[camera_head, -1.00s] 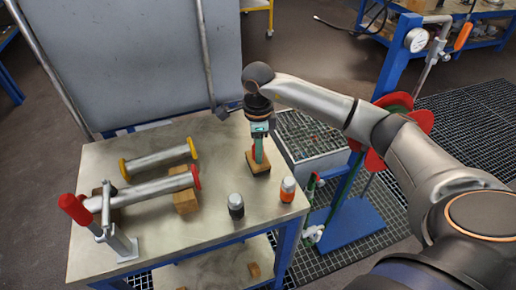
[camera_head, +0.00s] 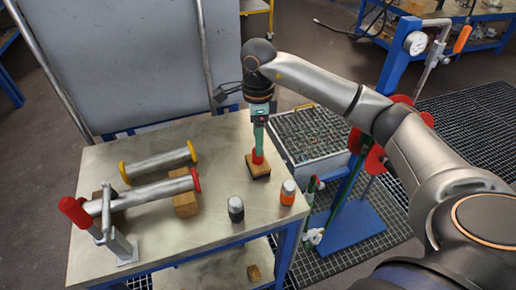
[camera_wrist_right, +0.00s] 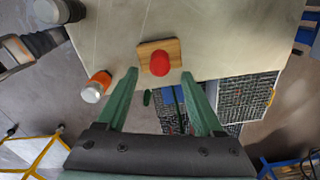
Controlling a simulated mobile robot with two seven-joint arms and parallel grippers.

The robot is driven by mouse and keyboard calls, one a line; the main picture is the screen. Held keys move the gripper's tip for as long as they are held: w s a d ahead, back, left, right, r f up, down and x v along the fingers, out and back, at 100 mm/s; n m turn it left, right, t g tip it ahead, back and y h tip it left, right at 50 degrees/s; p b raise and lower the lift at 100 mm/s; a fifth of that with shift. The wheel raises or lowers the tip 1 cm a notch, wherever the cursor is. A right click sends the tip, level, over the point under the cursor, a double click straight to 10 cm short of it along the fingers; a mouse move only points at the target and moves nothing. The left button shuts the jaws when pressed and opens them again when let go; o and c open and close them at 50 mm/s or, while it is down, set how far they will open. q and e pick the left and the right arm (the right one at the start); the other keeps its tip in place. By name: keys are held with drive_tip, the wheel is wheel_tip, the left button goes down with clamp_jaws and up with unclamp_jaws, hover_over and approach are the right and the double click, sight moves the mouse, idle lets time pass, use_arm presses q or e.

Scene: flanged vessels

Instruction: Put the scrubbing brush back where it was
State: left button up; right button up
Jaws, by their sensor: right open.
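The scrubbing brush (camera_head: 258,167) stands on the metal table near its right edge, with its wooden block down and its red handle up. In the right wrist view the brush (camera_wrist_right: 159,62) shows just beyond the fingertips, with the red handle roughly centred between them. My right gripper (camera_head: 258,150) points down right above the brush. In its wrist view the right gripper's (camera_wrist_right: 160,76) green fingers are spread apart with nothing held between them. My left gripper is in neither view.
A black-bodied grey-capped bottle (camera_head: 236,209) and an orange one (camera_head: 288,192) stand near the front right. A grid-topped bin (camera_head: 310,135) and a blue stand (camera_head: 350,215) are beyond the right edge. The table's front middle is clear.

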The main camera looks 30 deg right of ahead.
wheel_tip(320, 180, up, 6)
drive_tip(key=shift+r, duration=0.25)
drive_tip(key=shift+s, duration=0.1)
idle(0.4)
